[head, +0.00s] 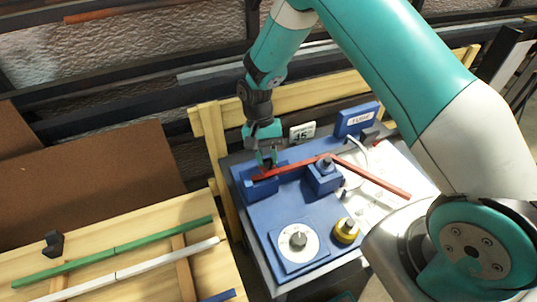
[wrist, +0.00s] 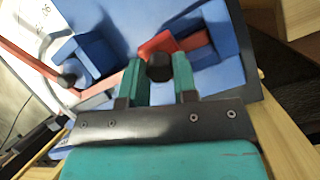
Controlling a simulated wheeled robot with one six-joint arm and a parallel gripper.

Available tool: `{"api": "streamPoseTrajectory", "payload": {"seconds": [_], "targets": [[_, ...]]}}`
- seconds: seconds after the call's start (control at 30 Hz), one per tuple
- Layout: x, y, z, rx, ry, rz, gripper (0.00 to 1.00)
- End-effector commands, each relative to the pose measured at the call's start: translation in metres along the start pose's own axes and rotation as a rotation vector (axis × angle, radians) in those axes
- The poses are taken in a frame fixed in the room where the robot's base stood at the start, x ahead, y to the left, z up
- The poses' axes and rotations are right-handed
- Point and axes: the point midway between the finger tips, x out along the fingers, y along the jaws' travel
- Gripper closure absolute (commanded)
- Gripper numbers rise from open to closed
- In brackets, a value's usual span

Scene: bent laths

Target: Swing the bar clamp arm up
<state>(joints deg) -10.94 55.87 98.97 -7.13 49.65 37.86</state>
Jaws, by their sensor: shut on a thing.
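My gripper (head: 267,160) reaches down over the left end of the blue fixture. In the wrist view its two teal fingers (wrist: 158,64) are shut on a dark round knob (wrist: 160,72), which seems to belong to the bar clamp arm. A blue clamp block (head: 261,188) stands just below my gripper. A red bent lath (head: 300,165) runs from this block to the middle blue block (head: 324,178), then bends down to the right.
The blue base plate (head: 262,222) also carries a dial (head: 298,240) and a yellow knob (head: 346,230). A blue sign (head: 357,120) stands behind. A wooden rack (head: 200,262) with green (head: 150,245) and white laths is at the left. A wooden rail runs behind the bench.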

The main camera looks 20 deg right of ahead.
Motion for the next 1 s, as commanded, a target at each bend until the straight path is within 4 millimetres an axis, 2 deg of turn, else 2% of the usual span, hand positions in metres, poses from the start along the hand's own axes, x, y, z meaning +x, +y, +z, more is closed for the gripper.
{"api": "streamPoseTrajectory", "payload": {"seconds": [0.2,0.43,1.0], "targets": [[-0.007,-0.003,-0.008,0.001,-0.161,0.066,0.97],[-0.011,-0.004,-0.012,0.000,-0.273,0.112,0.97],[-0.011,-0.006,-0.015,0.002,-0.346,0.143,0.97]]}}
